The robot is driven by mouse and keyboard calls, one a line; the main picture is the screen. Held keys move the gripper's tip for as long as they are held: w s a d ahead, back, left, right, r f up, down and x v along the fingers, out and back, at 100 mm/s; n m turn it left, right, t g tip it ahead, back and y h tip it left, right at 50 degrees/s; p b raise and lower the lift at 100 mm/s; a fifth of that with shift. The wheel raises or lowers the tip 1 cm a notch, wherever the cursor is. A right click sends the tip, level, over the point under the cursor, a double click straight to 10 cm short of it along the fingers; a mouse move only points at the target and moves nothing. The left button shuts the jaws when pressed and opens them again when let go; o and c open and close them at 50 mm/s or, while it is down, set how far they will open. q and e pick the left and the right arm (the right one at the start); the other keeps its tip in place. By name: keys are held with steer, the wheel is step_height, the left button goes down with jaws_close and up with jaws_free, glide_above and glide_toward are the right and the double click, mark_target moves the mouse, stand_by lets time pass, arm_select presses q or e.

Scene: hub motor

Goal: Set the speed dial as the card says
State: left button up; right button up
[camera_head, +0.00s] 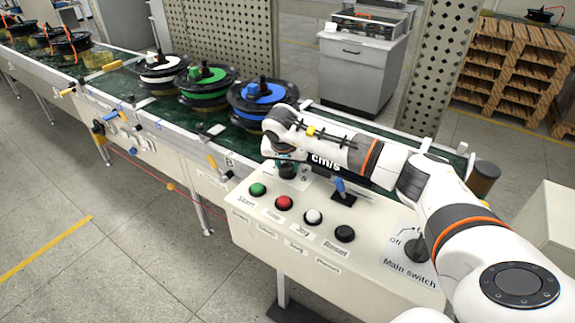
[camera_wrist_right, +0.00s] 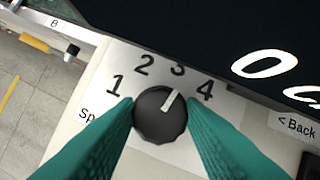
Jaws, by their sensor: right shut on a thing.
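The speed dial (camera_wrist_right: 160,115) is a dark round knob with a white pointer line on the control panel, with the numbers 1 to 4 printed around it. Its pointer is near 3, slightly to the 4 side. My right gripper (camera_wrist_right: 160,113) has its two green fingers shut on the dial, one on each side. In the head view the right gripper (camera_head: 287,161) is over the panel's back left part, and the dial (camera_head: 288,171) shows partly below it. A dark display beside the dial shows "0" and part of its unit in the wrist view. I cannot make out the card. My left gripper is out of view.
The panel carries green (camera_head: 257,189), red (camera_head: 283,202), white (camera_head: 313,216) and black (camera_head: 345,233) buttons, a blue-handled lever (camera_head: 340,187) and a main switch (camera_head: 416,248).

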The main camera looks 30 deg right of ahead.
steer(key=m+g, duration=0.1)
steer(key=m, duration=0.1)
steer(key=m+h+b, duration=0.1)
steer(key=m, duration=0.2)
steer(key=shift+w+g, duration=0.2)
steer(key=shift+g, duration=0.2)
steer(key=m+g, duration=0.1)
steer(key=m, duration=0.2)
steer(key=m+g+b, duration=0.1)
steer(key=m, duration=0.3)
steer(key=shift+w+g, duration=0.15)
steer(key=shift+g, duration=0.15)
steer(key=shift+r, duration=0.1)
steer(key=o, duration=1)
steer(key=shift+b+v, duration=1.2)
steer(key=shift+v, duration=4.8)
steer(key=shift+m, duration=0.3)
